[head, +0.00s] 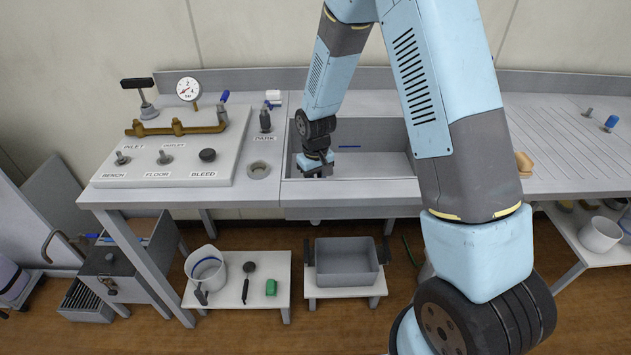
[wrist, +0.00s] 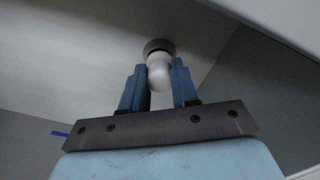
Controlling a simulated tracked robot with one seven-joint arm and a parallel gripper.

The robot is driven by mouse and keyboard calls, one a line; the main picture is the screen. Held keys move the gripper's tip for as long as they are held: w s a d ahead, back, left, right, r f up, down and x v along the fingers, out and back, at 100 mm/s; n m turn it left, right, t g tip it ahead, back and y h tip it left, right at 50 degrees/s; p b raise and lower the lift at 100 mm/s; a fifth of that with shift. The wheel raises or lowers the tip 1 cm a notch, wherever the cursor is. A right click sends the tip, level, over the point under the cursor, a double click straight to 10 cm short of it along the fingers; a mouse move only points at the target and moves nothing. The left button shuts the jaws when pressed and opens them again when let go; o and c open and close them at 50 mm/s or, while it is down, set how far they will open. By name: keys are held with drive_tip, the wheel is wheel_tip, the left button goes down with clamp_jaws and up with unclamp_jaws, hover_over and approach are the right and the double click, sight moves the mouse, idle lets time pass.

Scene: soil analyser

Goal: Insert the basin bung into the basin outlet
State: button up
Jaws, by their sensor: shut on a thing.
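The basin (head: 385,165) is a grey sink let into the bench, and my gripper (head: 318,172) reaches down into its left part. In the wrist view my gripper (wrist: 160,78) has its blue fingers shut on the basin bung (wrist: 159,74), which shows a pale rounded knob. A dark round collar (wrist: 158,46) sits just past the knob, at the basin floor. I cannot tell whether this is the bung's lower part or the rim of the outlet, nor whether the bung is seated. The bung and the outlet are hidden in the head view.
A thin blue object (head: 349,147) lies at the basin's back. Left of the basin are a round bench fitting (head: 258,171) and a valve panel (head: 180,150). An orange-tan object (head: 524,163) lies right of it. My arm hides part of the basin's right side.

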drive_tip(key=shift+f, duration=0.35)
drive_tip(key=o, duration=1.1)
drive_tip(key=shift+c, duration=0.2)
drive_tip(key=shift+r, duration=0.1)
